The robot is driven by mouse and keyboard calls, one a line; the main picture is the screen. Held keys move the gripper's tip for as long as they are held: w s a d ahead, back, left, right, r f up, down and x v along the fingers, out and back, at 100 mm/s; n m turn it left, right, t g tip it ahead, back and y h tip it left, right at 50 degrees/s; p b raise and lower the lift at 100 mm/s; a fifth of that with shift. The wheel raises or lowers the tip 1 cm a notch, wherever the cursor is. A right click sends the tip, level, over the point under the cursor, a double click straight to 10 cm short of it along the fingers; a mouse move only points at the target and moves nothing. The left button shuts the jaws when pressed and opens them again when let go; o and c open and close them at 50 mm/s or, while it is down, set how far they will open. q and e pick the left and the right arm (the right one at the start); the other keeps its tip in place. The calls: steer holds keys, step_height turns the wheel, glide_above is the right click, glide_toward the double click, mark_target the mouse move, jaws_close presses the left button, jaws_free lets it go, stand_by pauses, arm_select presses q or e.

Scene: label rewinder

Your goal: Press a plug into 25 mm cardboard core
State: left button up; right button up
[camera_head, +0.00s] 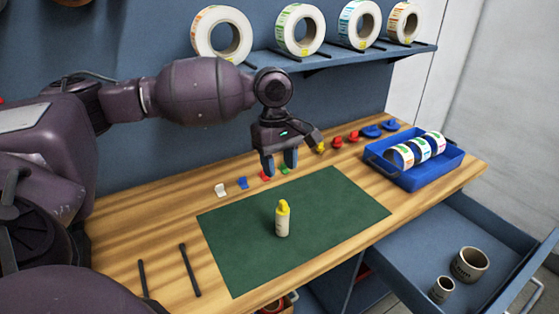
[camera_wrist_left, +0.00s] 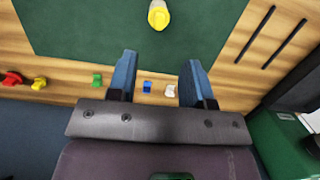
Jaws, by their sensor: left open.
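A small beige cardboard core (camera_head: 282,227) stands upright on the green mat (camera_head: 235,257). A yellow plug (camera_head: 284,207) sits at its top; how deep it goes in I cannot tell. The yellow plug also shows at the top of the left wrist view (camera_wrist_left: 158,15), beyond the fingertips. My left gripper (camera_head: 281,163) hangs fingers down over the back edge of the mat, behind and above the core. My right gripper is not in view.
Small plugs line the table's back, among them white (camera_head: 221,190), blue (camera_head: 242,182) and green (camera_head: 285,170). A blue tray (camera_head: 430,178) of label rolls stands at right. Two black rods (camera_head: 190,270) lie at left. An open drawer (camera_head: 400,295) holds two cores. Label rolls fill a shelf above.

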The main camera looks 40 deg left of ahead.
mark_target(282, 202)
arm_select(q)
steer(key=f, duration=0.3)
steer(key=d+f+b, duration=0.1)
steer(key=f, duration=0.2)
steer(key=f+b, duration=0.1)
steer(key=f, duration=0.3)
steer(key=shift+s+d, duration=0.2)
steer(key=shift+f, duration=0.2)
jaws_close()
steer(key=shift+s+f, duration=0.15)
steer(key=shift+f, duration=0.1)
stand_by(0.5)
steer(key=shift+c, duration=0.4)
jaws_free()
